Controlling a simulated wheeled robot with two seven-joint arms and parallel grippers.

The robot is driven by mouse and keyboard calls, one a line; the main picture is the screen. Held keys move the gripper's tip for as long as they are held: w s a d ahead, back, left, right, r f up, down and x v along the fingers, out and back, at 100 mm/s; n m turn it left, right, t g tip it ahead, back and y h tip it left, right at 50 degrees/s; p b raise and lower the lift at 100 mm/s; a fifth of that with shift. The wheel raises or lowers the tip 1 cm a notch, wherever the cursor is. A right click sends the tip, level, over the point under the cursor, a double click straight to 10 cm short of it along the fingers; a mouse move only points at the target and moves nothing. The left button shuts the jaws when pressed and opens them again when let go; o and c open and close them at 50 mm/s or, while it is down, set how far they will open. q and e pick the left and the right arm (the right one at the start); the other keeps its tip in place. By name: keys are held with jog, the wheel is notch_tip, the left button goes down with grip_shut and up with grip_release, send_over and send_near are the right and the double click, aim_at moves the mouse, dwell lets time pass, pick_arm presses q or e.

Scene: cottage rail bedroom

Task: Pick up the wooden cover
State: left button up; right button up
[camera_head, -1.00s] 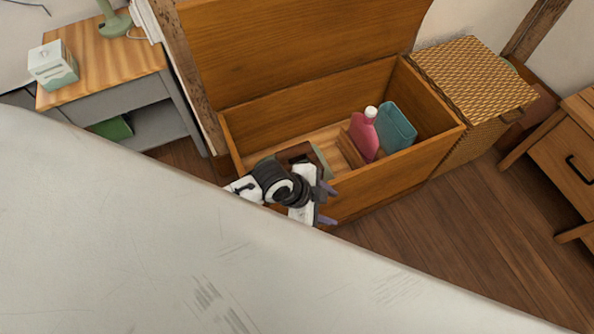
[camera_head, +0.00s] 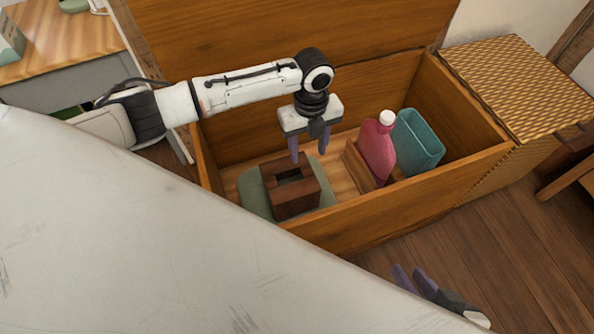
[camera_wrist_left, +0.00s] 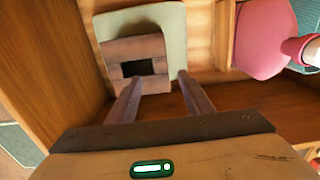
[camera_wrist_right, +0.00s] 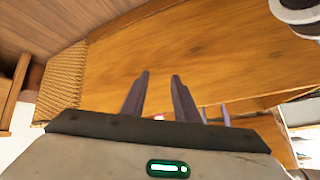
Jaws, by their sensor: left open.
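The wooden cover (camera_head: 296,198) is a dark brown box with a rectangular opening in its top. It sits on a green folded cloth (camera_head: 256,200) in the left part of the open wooden chest (camera_head: 375,218). My left gripper (camera_head: 308,154) points down inside the chest, open and empty, just above and behind the cover. In the left wrist view the cover (camera_wrist_left: 118,50) lies beyond the open fingertips (camera_wrist_left: 160,78). I cannot tell whether they touch it. My right gripper (camera_head: 411,270) is outside the chest's front wall, low down, with its fingers apart and empty (camera_wrist_right: 160,75).
A pink bottle (camera_head: 377,150), a teal container (camera_head: 418,142) and a wooden holder (camera_head: 360,165) stand in the chest's right part. The raised lid (camera_head: 290,40) is behind. A white surface (camera_head: 140,240) fills the lower left. A woven box (camera_head: 515,85) stands right.

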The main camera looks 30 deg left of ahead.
aim_at(307, 171)
pick_arm(q)
jog(key=shift+w+f, duration=0.1)
jog(key=shift+f, duration=0.4)
jog(key=shift+f+b, duration=0.35)
jog(key=shift+f, duration=0.05)
notch_tip(307, 171, down, 8)
jog(key=b, duration=0.4)
jog(key=shift+f+b, duration=0.3)
jog(key=shift+f, duration=0.15)
jog(key=shift+r, duration=0.1)
grip_shut()
pick_arm(e)
jog(key=shift+t+y, duration=0.5)
jog(key=shift+y, duration=0.4)
jog(key=a+r, duration=0.1)
jog(key=w+a+r, duration=0.1)
jog(key=a, duration=0.1)
jog(key=shift+w+a+r, duration=0.1)
jog(key=shift+r, duration=0.15)
